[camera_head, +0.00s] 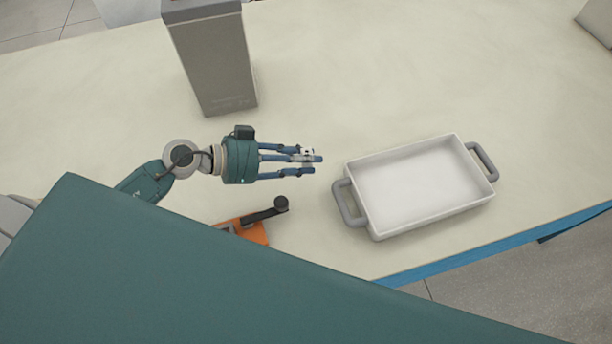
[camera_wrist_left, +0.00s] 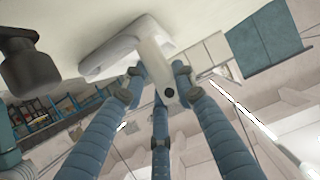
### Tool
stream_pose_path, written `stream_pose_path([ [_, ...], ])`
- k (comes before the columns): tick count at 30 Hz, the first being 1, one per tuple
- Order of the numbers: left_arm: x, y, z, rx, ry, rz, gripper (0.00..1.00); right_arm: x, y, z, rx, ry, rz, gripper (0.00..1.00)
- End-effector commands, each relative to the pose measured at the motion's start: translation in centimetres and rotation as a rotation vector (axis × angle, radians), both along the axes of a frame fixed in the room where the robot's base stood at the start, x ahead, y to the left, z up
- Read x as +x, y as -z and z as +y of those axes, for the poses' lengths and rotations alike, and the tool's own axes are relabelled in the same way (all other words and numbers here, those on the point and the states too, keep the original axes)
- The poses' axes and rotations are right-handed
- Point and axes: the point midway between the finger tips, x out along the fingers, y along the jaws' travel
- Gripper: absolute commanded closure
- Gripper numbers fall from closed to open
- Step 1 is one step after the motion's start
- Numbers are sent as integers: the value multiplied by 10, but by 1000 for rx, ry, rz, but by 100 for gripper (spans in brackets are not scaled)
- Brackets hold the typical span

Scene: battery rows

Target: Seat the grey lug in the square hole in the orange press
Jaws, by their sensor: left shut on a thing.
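My left gripper (camera_head: 312,160) is shut on a small pale grey piece, which appears to be the grey lug (camera_head: 307,154). In the left wrist view the lug (camera_wrist_left: 156,72) sits between the fingertips (camera_wrist_left: 158,88), with a dark round spot on its near end. The gripper is above the table, behind and right of the orange press (camera_head: 257,234).
A white tray (camera_head: 376,232) with grey handles stands right of the gripper. A tall grey box (camera_head: 215,75) stands behind the gripper.

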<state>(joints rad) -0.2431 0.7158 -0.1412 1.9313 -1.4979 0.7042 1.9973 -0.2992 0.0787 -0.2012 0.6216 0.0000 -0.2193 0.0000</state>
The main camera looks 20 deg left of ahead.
Motion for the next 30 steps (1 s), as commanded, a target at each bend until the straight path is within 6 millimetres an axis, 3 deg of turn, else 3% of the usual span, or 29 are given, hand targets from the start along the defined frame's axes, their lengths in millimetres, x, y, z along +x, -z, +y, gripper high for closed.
stream_pose_path([
  [3,1,20,0,-4,-3,0,99,0,4,-3,-3,-1,0,60],
  [8,1,32,0,-2,-1,-1,99,0,6,-4,-4,-1,1,60],
  [15,1,67,0,-3,-3,1,99,-1,12,-4,-5,0,2,60],
  [29,0,75,0,-1,0,-1,99,-1,12,-3,-4,1,3,60],
  [30,0,75,0,0,0,-1,69,-1,12,-3,-4,1,3,60],
])
